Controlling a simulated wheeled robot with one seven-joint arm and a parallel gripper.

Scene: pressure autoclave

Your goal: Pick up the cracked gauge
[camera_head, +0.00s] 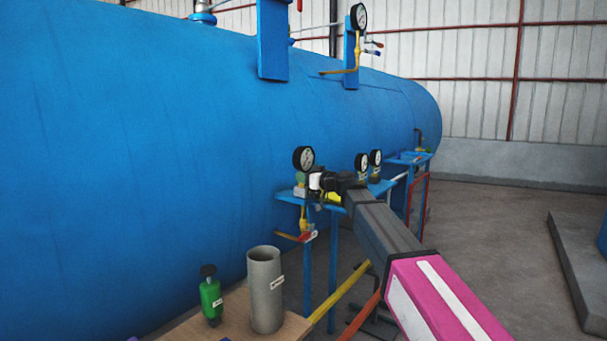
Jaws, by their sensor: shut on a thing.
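A round black-rimmed gauge with a white dial (303,158) stands upright above the small blue shelf (322,203) in front of the tank. My gripper (310,182) reaches in from the right and is shut on this gauge at its lower part, just below the dial. The fingers and the gauge's stem overlap, so the exact grip is hard to see. Two more gauges, one (361,162) and another (376,157), stand farther right behind my arm. A crack is too small to make out on any dial.
The big blue tank (180,150) fills the left and middle. A wooden table (235,322) in front holds a grey cylinder (265,290) and a green bottle-like item (210,298). Another gauge (358,17) sits high on a blue bracket. Pipes and valve handles (308,236) hang below the shelf.

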